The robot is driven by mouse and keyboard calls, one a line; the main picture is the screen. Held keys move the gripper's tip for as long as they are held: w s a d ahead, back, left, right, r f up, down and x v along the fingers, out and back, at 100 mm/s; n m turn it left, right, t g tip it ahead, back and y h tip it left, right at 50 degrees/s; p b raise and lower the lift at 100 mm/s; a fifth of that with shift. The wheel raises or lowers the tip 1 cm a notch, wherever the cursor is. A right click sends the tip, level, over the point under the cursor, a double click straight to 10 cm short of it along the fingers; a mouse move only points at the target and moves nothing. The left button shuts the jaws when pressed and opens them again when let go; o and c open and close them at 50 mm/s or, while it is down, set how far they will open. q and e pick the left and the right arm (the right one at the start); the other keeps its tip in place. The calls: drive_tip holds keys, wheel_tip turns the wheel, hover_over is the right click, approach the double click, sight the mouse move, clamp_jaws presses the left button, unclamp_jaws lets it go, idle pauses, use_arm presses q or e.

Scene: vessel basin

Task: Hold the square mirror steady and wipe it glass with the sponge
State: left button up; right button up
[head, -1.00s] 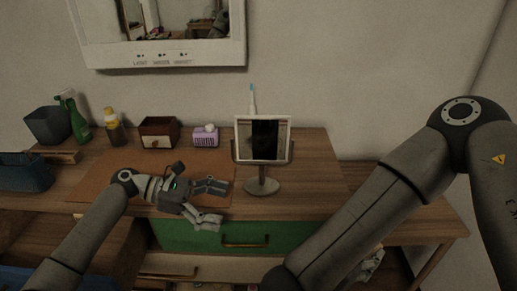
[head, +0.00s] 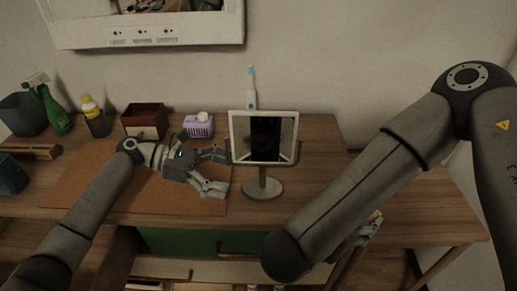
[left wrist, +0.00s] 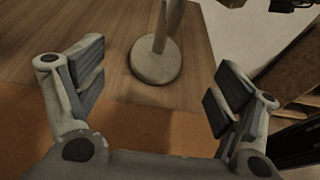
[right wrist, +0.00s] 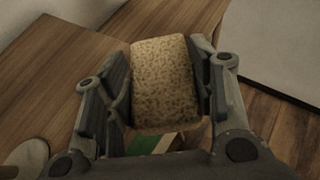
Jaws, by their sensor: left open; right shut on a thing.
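The square mirror (head: 264,137) stands upright on a round-based stand on the wooden table in the head view. Its stand base (left wrist: 155,61) shows between my left fingers in the left wrist view. My left gripper (head: 221,171) is open and empty, just left of the mirror stand and apart from it. My right gripper is shut on the tan speckled sponge (right wrist: 165,83), as the right wrist view shows. In the head view my right arm mostly hides that gripper, which is right of the stand near the table's front edge. The sponge is apart from the mirror.
A toothbrush (head: 251,88) stands behind the mirror. A purple tissue box (head: 199,127), a brown box (head: 145,120), a yellow-capped bottle (head: 95,117) and a green bottle (head: 54,112) line the back left. A brown mat (head: 90,180) lies on the table. The table right of the mirror is clear.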

sight(258, 186)
use_arm(q)
drive_tip(key=b+x, duration=0.2)
drive_tip(key=x, duration=0.3)
drive_tip(key=shift+d+f, duration=0.1)
drive_tip(key=shift+f, duration=0.15)
use_arm(e)
wheel_tip(258, 186, down, 3)
use_arm(q)
drive_tip(key=shift+d+p, duration=0.85)
drive_tip(key=shift+d, duration=0.15)
use_arm(e)
wheel_tip(258, 186, up, 2)
drive_tip(key=shift+r, duration=0.1)
use_arm(q)
drive_tip(key=shift+d+f, duration=0.15)
drive_tip(key=shift+d, duration=0.45)
use_arm(e)
drive_tip(key=shift+r, duration=0.2)
use_arm(q)
drive_tip(key=shift+d+f, duration=0.2)
drive_tip(key=shift+f, duration=0.05)
drive_tip(key=shift+c, duration=0.2)
drive_tip(key=c, duration=0.7)
